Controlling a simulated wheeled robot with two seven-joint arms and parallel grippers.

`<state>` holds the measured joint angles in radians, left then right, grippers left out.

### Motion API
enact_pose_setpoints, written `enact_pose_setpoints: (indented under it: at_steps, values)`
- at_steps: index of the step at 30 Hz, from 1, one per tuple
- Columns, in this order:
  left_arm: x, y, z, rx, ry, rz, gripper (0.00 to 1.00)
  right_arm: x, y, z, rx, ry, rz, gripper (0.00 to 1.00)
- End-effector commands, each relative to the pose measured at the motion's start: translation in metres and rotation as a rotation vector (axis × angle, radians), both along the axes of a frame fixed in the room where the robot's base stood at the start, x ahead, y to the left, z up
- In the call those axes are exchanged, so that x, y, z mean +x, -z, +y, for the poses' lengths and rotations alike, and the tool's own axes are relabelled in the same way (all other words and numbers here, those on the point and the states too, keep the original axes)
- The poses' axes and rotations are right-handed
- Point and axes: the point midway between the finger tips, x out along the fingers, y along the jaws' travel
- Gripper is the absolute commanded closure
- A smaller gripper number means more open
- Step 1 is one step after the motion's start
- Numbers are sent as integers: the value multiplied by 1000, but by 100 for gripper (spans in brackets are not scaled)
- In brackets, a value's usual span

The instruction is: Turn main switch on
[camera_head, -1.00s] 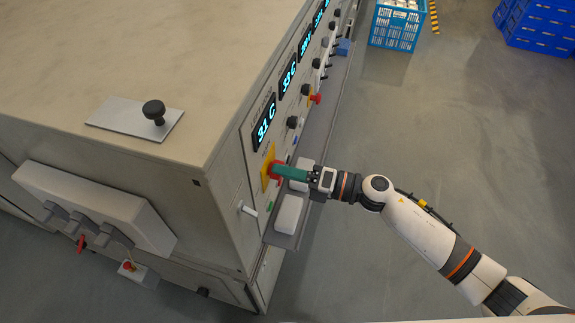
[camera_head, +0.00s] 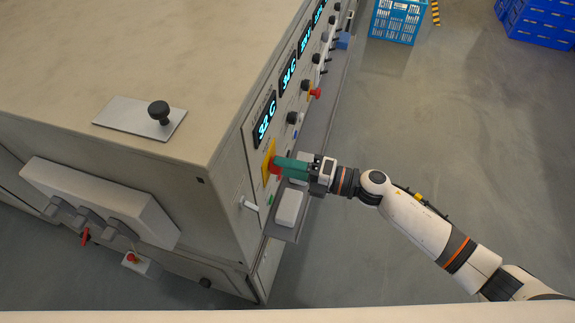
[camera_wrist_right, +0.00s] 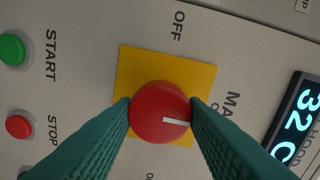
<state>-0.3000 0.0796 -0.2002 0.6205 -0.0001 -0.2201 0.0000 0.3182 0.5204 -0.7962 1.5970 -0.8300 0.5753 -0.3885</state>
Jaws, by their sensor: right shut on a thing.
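The main switch is a round red knob on a yellow square plate (camera_wrist_right: 135,62) on the machine's panel. In the right wrist view the knob (camera_wrist_right: 158,108) sits between my green fingertips, and its white mark points right, toward the MAIN label (camera_wrist_right: 230,98). An OFF label (camera_wrist_right: 178,25) is at the top; lettering at the bottom is cut off. My right gripper (camera_head: 277,164) is shut on the knob in the head view, its fingers hiding part of it. The yellow plate also shows in the head view (camera_head: 267,160). My left gripper is not in view.
A green start button (camera_wrist_right: 12,49) and a red stop button (camera_wrist_right: 18,126) are beside the plate in the wrist view. A display (camera_wrist_right: 297,118) reads 32. A narrow shelf (camera_head: 317,135) runs below the panel. Blue crates (camera_head: 398,22) stand farther back; floor right is clear.

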Motion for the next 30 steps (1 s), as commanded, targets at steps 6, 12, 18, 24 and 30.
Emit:
enact_pose_setpoints:
  at_steps: [6,12,18,24,30]
  values:
    - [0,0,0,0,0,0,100,1,-2,0,3,3,0,40]
    - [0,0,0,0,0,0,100,1,-1,0,1,2,0,39]
    - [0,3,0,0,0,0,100,-2,2,-9,-1,2,0,39]
    - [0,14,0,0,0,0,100,-14,5,-43,-3,3,2,39]
    - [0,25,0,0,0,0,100,-26,4,-84,-3,4,2,39]
